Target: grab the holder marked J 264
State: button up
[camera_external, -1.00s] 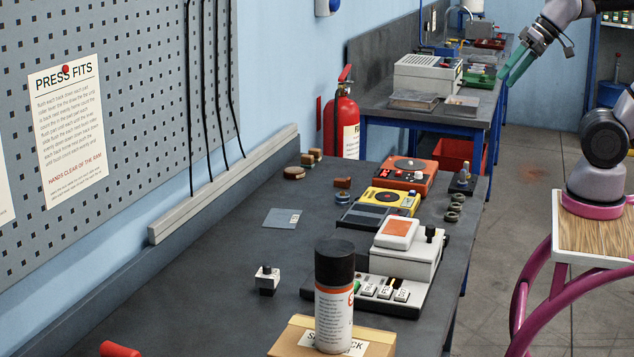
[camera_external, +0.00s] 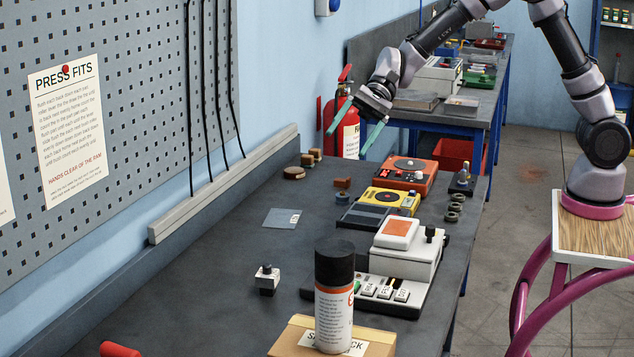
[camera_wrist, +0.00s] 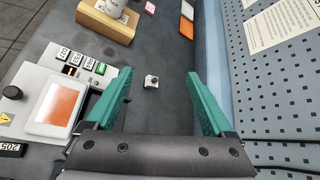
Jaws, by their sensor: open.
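No marking J 264 can be read in either view. A row of small labelled white blocks (camera_external: 385,290) sits at the front of a white device (camera_external: 408,262) with an orange panel; the row also shows in the wrist view (camera_wrist: 78,62), its lettering too small to read surely. A small white block with a dark knob and dark base (camera_external: 266,281) stands alone on the bench, and shows between my fingers in the wrist view (camera_wrist: 151,81), farther off. My gripper (camera_external: 346,144) is open and empty, with green fingers, above the far part of the bench.
A spray can (camera_external: 334,305) stands on a cardboard box (camera_external: 291,341) at the front. A yellow device (camera_external: 390,200) and an orange device (camera_external: 405,175) stand beyond the white one. A flat grey card (camera_external: 282,218) lies mid-bench. The pegboard wall (camera_external: 120,60) bounds the left.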

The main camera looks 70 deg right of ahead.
jog(key=w+a+f+m+y, duration=0.1)
jog(key=w+a+f+m, duration=0.15)
jog(key=f, duration=0.35)
jog(key=w+a+f+m, duration=0.2)
jog(key=w+a+f, duration=0.15)
jog(key=f, duration=0.25)
jog(key=m+t, duration=0.2)
jog(key=m, duration=0.2)
send_near(265, 273)
jog(key=shift+w+a+f+y, duration=0.2)
jog(key=shift+a+f+y, duration=0.1)
jog(key=shift+a, duration=0.25)
jog(key=x, duration=0.4)
jog(key=shift+w+a+f, duration=0.15)
jog(key=shift+w+a, duration=0.05)
jog(key=shift+a, duration=0.1)
jog(key=shift+x, duration=2.9)
jog(key=c, duration=1.4)
jog(key=shift+f, duration=0.1)
